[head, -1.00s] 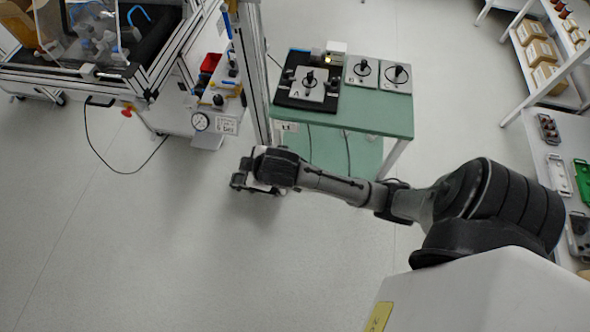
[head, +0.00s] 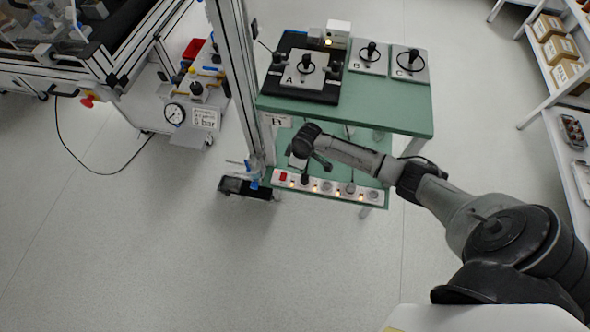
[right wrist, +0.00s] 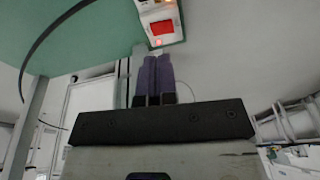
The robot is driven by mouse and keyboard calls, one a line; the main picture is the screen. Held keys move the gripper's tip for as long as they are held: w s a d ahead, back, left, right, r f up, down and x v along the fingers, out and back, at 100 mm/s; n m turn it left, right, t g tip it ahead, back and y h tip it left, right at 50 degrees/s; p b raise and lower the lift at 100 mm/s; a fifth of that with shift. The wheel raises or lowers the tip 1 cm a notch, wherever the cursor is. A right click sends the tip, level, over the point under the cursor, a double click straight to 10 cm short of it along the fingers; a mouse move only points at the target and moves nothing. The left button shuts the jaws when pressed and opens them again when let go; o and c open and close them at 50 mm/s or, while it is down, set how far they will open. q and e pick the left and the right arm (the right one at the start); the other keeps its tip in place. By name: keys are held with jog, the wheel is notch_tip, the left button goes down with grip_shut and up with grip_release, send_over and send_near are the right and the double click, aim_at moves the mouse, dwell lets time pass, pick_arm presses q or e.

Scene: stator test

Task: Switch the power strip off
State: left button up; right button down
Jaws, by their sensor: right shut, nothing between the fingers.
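A white power strip (head: 330,187) lies along the front edge of the green lower shelf, with orange lights glowing along it. Its red switch (head: 283,176) is at the left end and also shows in the right wrist view (right wrist: 161,28). My right gripper (right wrist: 158,58) is shut and empty, its purple fingers together with the tips just short of the switch in that view. I cannot tell whether they touch the strip. In the head view the right wrist is above the strip's left part, and the fingertips are hard to make out. My left gripper is out of view.
The green tabletop (head: 400,116) overhangs the lower shelf and carries plates A, B and C with black handles. A metal upright (head: 236,85) stands at the strip's left end, with a dark block (head: 245,188) near its foot. Open floor lies in front.

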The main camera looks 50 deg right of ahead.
aim_at(282, 178)
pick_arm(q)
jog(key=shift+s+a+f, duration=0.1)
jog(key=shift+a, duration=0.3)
pick_arm(e)
jog(key=shift+w+a+r+n+t+y, duration=0.2)
jog(key=shift+w+a+n+t+y, duration=0.25)
jog(key=shift+a+n, duration=0.2)
jog(key=shift+w, duration=0.1)
jog(key=b+x, duration=0.5)
jog(key=x, duration=0.3)
jog(key=shift+f, duration=0.3)
jog(key=shift+w+a+f+b, duration=0.15)
jog(key=shift+f+b, duration=0.2)
jog(key=shift+f, duration=0.35)
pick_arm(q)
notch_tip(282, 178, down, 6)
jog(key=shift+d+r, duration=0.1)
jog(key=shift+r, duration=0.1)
